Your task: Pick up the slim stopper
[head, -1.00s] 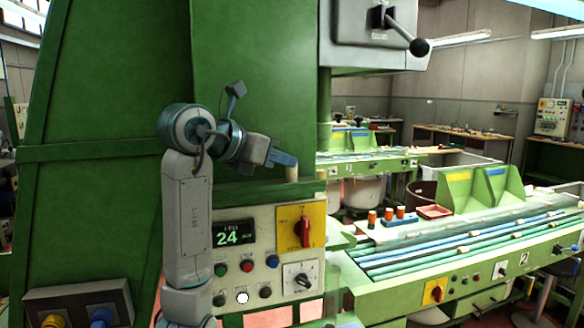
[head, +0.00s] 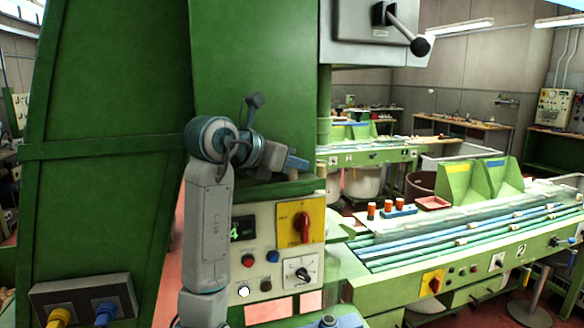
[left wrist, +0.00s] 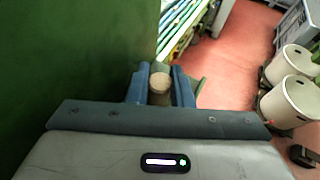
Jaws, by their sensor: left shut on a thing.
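My left gripper (head: 298,164) is in front of the green machine, just above the control panel. In the left wrist view, the left gripper (left wrist: 160,88) has its blue fingers shut on a pale, round-topped cork stopper (left wrist: 160,82), taken as the slim stopper. The stopper's top shows between the fingers; its lower part is hidden. In the head view a small pale upright piece shows just right of the fingertips; I cannot tell whether it is this stopper. My right gripper is not in view.
The green machine wall (head: 255,90) stands behind my left arm. Orange-brown pieces (head: 388,206) and a red tray (head: 432,203) sit on the bench at the right.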

